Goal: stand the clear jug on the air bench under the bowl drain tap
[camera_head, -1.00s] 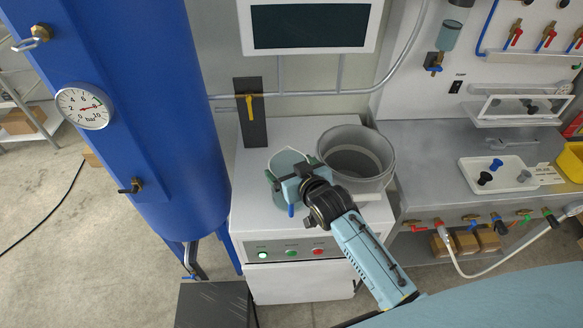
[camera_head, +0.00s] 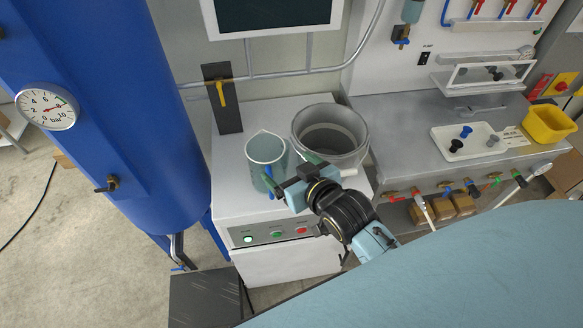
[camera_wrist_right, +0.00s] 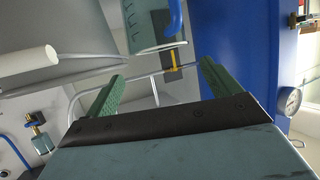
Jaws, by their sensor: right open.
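The clear jug (camera_head: 264,150) stands upright on the white cabinet, left of a grey round pot. Its blue handle (camera_head: 267,180) faces my right gripper. My right gripper (camera_head: 290,171) is open, its green fingertips close to the handle side, with nothing between them. In the wrist view the jug (camera_wrist_right: 148,30) shows at the top, beyond the open fingers (camera_wrist_right: 162,75). The drain tap (camera_head: 401,40) has a blue lever and hangs under a clear bowl (camera_head: 412,10) on the back panel, above the grey air bench (camera_head: 395,115). My left gripper is not in view.
The grey pot (camera_head: 330,118) stands right beside my gripper. A white tray (camera_head: 455,152) with knobs and a yellow bin (camera_head: 550,124) are on the bench. The bench's left part below the tap looks clear. A blue tank (camera_head: 105,110) stands at the left.

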